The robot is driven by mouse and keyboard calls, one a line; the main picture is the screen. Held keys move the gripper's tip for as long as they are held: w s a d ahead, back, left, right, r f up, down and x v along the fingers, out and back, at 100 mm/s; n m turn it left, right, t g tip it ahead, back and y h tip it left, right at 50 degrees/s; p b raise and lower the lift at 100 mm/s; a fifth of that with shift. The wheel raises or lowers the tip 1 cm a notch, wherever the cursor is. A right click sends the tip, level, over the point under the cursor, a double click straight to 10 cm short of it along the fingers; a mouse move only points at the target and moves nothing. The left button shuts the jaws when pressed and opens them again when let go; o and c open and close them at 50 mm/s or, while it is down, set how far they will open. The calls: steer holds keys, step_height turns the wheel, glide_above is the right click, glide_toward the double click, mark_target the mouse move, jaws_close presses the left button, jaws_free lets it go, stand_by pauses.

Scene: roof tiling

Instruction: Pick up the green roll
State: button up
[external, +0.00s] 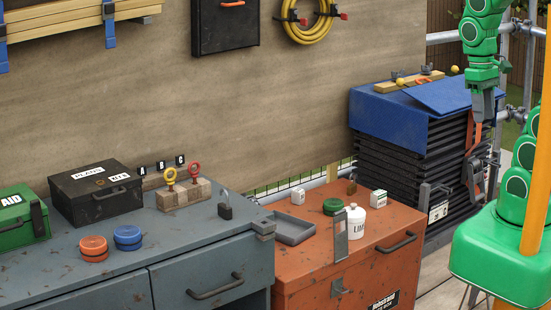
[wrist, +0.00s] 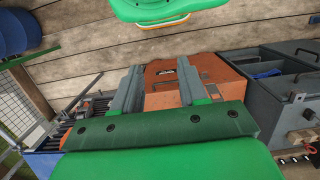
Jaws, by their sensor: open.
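The green roll (external: 333,206) lies flat on top of the orange chest (external: 296,251) in the external view. I cannot make out the green roll in the wrist view. My gripper (external: 484,112) hangs at the upper right in the external view, beside the blue-covered stack and well away from the roll. In the wrist view my gripper (wrist: 157,88) is open and empty, with the orange chest (wrist: 165,100) showing beyond its fingers.
Small white boxes, a brown padlock (external: 351,187) and a grey tray (external: 290,228) share the chest top. A blue-covered stack (external: 390,115) stands to its right. The grey workbench (external: 190,240) at left holds orange (external: 94,248) and blue (external: 127,238) rolls.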

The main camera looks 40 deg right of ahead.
steer(key=o, duration=1)
steer(key=shift+r, duration=0.15)
